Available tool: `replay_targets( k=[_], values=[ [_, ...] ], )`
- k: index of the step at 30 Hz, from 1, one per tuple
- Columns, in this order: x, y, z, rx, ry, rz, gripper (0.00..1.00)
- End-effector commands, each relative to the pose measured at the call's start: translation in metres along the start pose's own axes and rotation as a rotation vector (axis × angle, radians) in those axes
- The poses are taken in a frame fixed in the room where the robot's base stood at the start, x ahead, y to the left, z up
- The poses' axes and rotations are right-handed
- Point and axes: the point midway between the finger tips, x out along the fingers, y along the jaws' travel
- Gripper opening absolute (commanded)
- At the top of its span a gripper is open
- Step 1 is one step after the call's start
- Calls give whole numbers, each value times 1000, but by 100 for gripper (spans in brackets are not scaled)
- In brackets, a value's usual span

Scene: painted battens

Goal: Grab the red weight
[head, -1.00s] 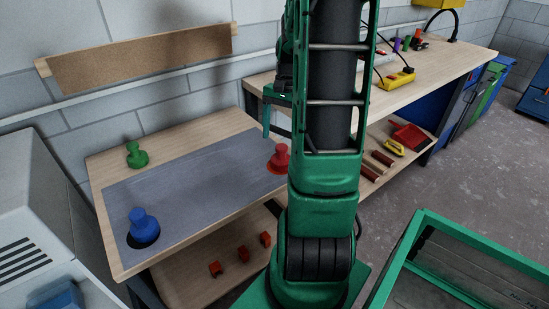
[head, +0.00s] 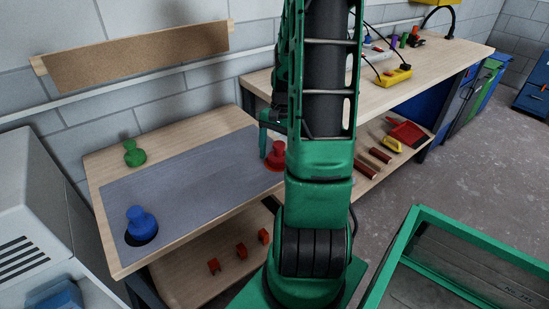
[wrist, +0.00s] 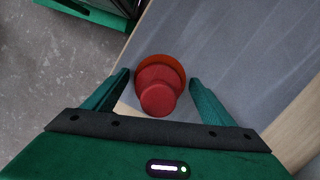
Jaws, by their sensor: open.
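The red weight (head: 275,157) stands upright at the right end of the grey mat (head: 190,172) on the low wooden table. My arm hides part of its right side in the head view. In the wrist view the red weight (wrist: 158,88) is seen from above, with its knob toward my gripper and its wider base beyond. My gripper (wrist: 160,82) is open, one finger on each side of the weight, with a gap visible on both sides. In the head view a finger of my gripper (head: 263,140) shows just left of the weight, and the rest is hidden behind my arm.
A blue weight (head: 141,224) stands at the mat's front left over a dark round spot. A green weight (head: 134,153) stands on the wood at the back left. Small orange-red blocks (head: 241,250) lie on the lower shelf. A long workbench (head: 400,95) stands behind at right.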

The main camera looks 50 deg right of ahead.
Motion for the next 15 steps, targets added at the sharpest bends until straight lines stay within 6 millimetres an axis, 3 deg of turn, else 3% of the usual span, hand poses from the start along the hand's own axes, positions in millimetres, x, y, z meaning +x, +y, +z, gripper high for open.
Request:
replay_targets(
  k=[2,11,15],
  values=[
    [0,0,0,0,0,0,78],
    [0,-1,0,-2,1,0,8],
    [-1,-2,0,-3,2,-1,8]
  ],
)
